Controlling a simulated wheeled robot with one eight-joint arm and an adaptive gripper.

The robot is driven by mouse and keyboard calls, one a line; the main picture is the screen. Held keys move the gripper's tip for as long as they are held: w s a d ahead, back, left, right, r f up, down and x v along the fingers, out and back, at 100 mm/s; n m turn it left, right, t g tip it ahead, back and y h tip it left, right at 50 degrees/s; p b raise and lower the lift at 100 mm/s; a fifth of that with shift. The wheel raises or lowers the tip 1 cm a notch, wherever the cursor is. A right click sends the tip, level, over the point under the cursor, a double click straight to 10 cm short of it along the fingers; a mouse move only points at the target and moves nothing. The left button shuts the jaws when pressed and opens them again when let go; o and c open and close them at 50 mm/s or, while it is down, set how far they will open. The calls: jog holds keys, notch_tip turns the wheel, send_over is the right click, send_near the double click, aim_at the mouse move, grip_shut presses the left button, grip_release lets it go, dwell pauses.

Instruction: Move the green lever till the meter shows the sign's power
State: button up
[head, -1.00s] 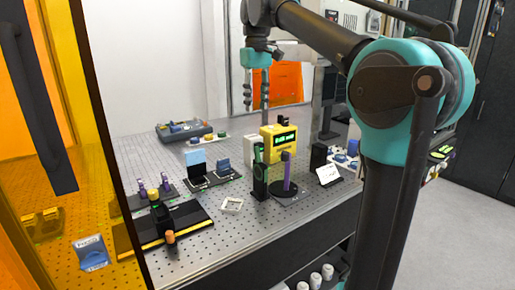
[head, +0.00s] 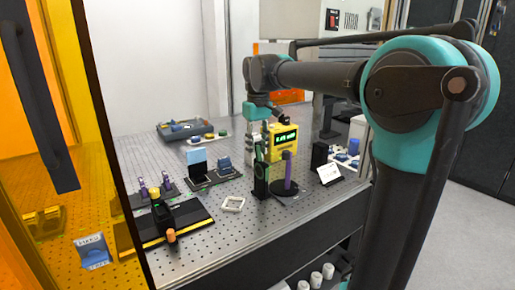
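The yellow meter (head: 291,146) stands toward the back of the perforated table, its dark display showing green characters too small to read. In front of it is a black upright mount (head: 260,186), with the green lever (head: 260,163) at its upper part. My gripper (head: 265,137) points down just above the green lever, beside the meter's left edge. Its fingers are small and overlap the things behind, so their opening and any contact with the lever are unclear.
A purple post (head: 288,168) on a round black base stands close to the right of the lever. A white square frame (head: 233,204) lies in front. Black-based fixtures fill the left.

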grip_shut()
dwell(0.4)
jog(key=shift+s+d, duration=0.2)
jog(key=shift+s, duration=0.1)
grip_release()
jog(key=shift+r, duration=0.15)
